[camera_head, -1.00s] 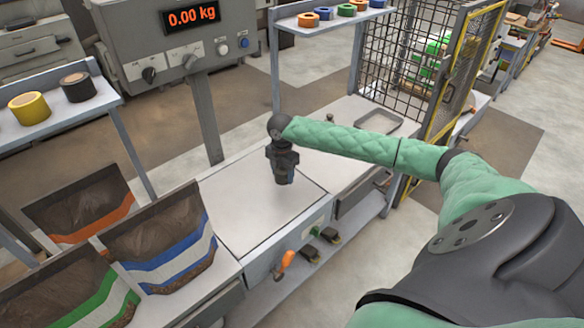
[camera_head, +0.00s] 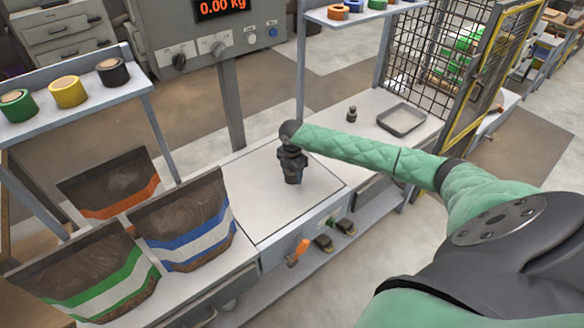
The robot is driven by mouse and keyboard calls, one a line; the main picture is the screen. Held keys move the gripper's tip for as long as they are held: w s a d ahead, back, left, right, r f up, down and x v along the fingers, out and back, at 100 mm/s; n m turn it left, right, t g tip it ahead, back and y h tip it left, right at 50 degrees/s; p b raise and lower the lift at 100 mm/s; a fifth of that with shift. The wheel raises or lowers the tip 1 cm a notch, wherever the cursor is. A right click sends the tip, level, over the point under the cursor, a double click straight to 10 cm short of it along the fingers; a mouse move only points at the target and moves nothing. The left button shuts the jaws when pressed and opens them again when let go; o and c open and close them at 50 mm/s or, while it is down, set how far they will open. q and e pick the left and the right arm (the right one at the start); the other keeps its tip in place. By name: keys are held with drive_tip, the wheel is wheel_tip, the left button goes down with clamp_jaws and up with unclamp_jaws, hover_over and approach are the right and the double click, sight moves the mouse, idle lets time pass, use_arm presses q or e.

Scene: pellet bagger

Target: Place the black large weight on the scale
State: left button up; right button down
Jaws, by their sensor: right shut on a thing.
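My right gripper (camera_head: 292,167) comes in from the right and points down over the scale's plate (camera_head: 262,206). It is shut on a dark piece, the black large weight (camera_head: 294,180), mostly hidden between the fingers. The weight is over the plate's middle to right part; I cannot tell whether it touches. The scale's display (camera_head: 220,8) reads 0.00 kg and is cut by the top edge. My left gripper is not in view.
A small dark weight (camera_head: 351,115) and a grey tray (camera_head: 401,120) stand on the bench behind. Pellet bags (camera_head: 185,225) crowd the plate's left side. Tape rolls (camera_head: 68,91) sit on a shelf at left. A yellow-framed mesh guard (camera_head: 490,75) stands at right.

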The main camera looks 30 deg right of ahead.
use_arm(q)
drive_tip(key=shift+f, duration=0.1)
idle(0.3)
use_arm(e)
drive_tip(key=c, duration=0.6)
unclamp_jaws()
drive_tip(key=shift+f, duration=0.15)
drive_tip(key=shift+o, duration=0.2)
drive_tip(key=shift+r, duration=0.55)
use_arm(q)
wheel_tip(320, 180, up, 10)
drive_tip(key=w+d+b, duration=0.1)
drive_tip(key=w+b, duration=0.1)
drive_tip(key=b, duration=0.1)
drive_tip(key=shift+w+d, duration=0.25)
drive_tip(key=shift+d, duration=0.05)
use_arm(e)
wheel_tip(320, 180, up, 11)
drive_tip(key=shift+r, duration=0.1)
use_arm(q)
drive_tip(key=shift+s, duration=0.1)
use_arm(e)
drive_tip(key=shift+s, duration=0.1)
